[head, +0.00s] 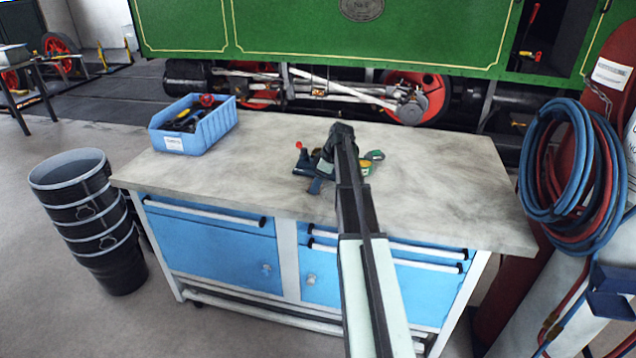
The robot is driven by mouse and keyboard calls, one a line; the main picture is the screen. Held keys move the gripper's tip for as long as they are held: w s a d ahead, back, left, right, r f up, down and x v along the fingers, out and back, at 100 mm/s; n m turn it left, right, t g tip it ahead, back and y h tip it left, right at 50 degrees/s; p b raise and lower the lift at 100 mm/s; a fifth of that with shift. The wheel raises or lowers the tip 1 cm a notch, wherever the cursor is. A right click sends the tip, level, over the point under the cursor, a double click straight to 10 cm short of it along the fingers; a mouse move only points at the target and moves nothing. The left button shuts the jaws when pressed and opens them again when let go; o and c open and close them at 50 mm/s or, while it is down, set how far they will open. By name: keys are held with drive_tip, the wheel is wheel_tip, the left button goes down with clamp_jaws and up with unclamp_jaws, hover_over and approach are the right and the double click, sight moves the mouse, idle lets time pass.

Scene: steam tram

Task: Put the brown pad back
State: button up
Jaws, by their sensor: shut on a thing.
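My arm reaches over the workbench, and its end hides much of what lies there. My gripper (326,168) points down low over the middle of the bench top. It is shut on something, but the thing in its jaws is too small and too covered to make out. I cannot pick out the brown pad in this view. Right around the gripper is a dark blue-green device (302,168) with a red knob (299,146). Small green and yellow parts (373,156) show just right of my arm.
The grey workbench top (450,170) is clear on the right and front left. A blue bin (215,128) with tools stands at its back left. Stacked black buckets (95,220) stand left of the bench. Coiled hoses (535,165) hang at the right. The green tram (300,25) stands behind.

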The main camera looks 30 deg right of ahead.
drive_tip(key=shift+f, duration=0.3)
drive_tip(key=o, duration=1)
drive_tip(key=v, duration=1.2)
drive_tip(key=shift+r, duration=0.25)
